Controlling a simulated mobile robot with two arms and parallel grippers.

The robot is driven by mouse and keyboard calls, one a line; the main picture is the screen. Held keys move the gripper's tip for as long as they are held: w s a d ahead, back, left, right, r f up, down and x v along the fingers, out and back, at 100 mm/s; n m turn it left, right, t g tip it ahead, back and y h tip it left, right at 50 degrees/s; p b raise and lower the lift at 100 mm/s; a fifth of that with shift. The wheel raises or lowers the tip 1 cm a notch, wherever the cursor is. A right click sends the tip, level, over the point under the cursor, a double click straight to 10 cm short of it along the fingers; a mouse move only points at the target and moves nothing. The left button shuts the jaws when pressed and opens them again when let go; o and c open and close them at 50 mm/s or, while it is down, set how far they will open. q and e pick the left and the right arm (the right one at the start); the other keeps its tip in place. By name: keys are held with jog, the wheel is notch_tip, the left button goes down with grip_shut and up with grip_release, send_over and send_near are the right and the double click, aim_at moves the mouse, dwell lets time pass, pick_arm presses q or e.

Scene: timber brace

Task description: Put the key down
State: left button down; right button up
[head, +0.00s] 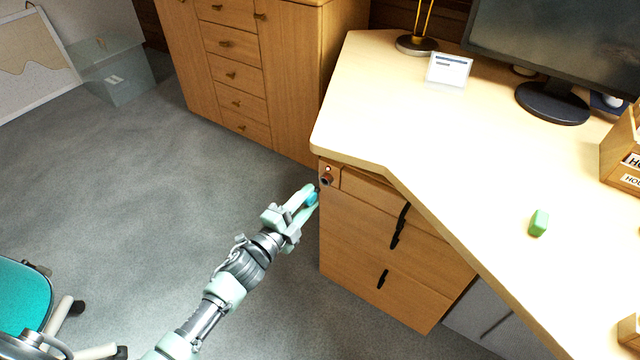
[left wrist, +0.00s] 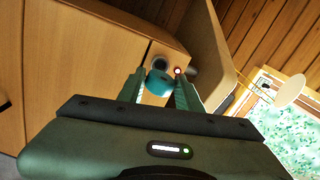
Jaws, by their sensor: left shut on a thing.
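My left gripper (head: 304,199) is beside the upper left corner of the wooden drawer unit (head: 375,255) under the desk. It is shut on the key, whose blue head (head: 312,199) shows between the fingertips. In the left wrist view the key's round teal head (left wrist: 159,83) sits between the two fingers. A dark round lock (head: 326,180) on the drawer unit is just ahead of the key; it shows grey in the left wrist view (left wrist: 161,62). The key's shaft is hidden, so I cannot tell whether it is in the lock. My right gripper is not in view.
The desk top (head: 420,120) has a broad clear area. On it are a green block (head: 539,223), a small white card (head: 449,69), a lamp (head: 416,44), a monitor (head: 570,45) and a wooden box (head: 622,150). A teal chair (head: 25,295) stands at lower left.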

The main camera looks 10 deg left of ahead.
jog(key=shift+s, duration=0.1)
pick_arm(q)
jog(key=shift+s+r, duration=0.1)
jog(key=shift+s, duration=0.05)
jog(key=s+a+r+n+t+y+p, duration=0.15)
jog(key=s+r+n+y, duration=0.35)
jog(key=s+r, duration=1.05)
notch_tip(320, 180, up, 19)
jog(key=w+m+y+p, duration=0.1)
jog(key=w+p, duration=0.1)
jog(key=p, duration=1.5)
jog(key=s+f, duration=0.3)
jog(key=s, duration=0.4)
jog(key=shift+s+a, duration=0.2)
jog(key=shift+s, duration=0.2)
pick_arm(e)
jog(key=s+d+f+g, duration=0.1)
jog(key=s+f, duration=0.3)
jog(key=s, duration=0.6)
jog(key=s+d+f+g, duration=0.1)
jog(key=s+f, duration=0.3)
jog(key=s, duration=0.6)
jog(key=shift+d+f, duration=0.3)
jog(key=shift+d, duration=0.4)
pick_arm(q)
jog(key=shift+g, duration=0.25)
